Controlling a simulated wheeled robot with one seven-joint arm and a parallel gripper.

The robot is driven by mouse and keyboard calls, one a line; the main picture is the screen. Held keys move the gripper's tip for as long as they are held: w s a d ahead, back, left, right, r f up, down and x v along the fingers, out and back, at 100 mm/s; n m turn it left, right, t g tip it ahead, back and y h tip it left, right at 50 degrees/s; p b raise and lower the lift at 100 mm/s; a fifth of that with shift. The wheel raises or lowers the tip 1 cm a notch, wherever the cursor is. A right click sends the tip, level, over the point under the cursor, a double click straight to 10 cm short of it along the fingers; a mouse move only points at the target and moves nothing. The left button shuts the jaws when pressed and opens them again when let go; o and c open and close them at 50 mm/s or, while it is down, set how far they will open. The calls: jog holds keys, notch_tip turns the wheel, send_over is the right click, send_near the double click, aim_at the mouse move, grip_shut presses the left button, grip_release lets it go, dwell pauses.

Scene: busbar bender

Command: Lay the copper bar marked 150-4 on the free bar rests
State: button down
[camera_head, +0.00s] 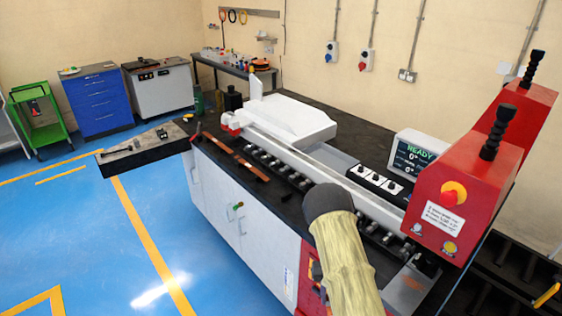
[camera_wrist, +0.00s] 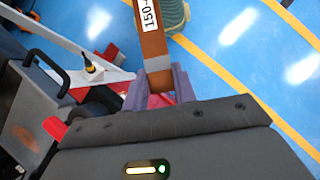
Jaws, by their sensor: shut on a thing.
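In the wrist view my gripper (camera_wrist: 158,88) is shut on a copper bar (camera_wrist: 153,45). The bar runs up and out of the top of that picture. Its white label reads "150-", and the rest of the label is cut off. The blue floor shows behind the bar. In the head view my arm covers part of the bench, and neither my gripper nor the held bar can be made out. Small dark and silver supports (camera_head: 275,165) line the machine's front; I cannot tell for sure which are the free bar rests.
Another copper bar (camera_head: 248,166) lies on the bench top, left of the supports. The red machine head (camera_head: 465,185) and a screen (camera_head: 412,155) reading READY stand at the right. A white cover (camera_head: 290,115) sits behind the rail. Blue floor left of the bench is open.

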notch_tip(320, 180, down, 8)
jog(key=b, duration=0.7)
jog(key=shift+f, duration=0.2)
jog(key=shift+f, duration=0.1)
jog(key=s+f, duration=0.3)
jog(key=f, duration=0.9)
jog(key=shift+s+f, duration=0.25)
jog(key=shift+f, duration=0.05)
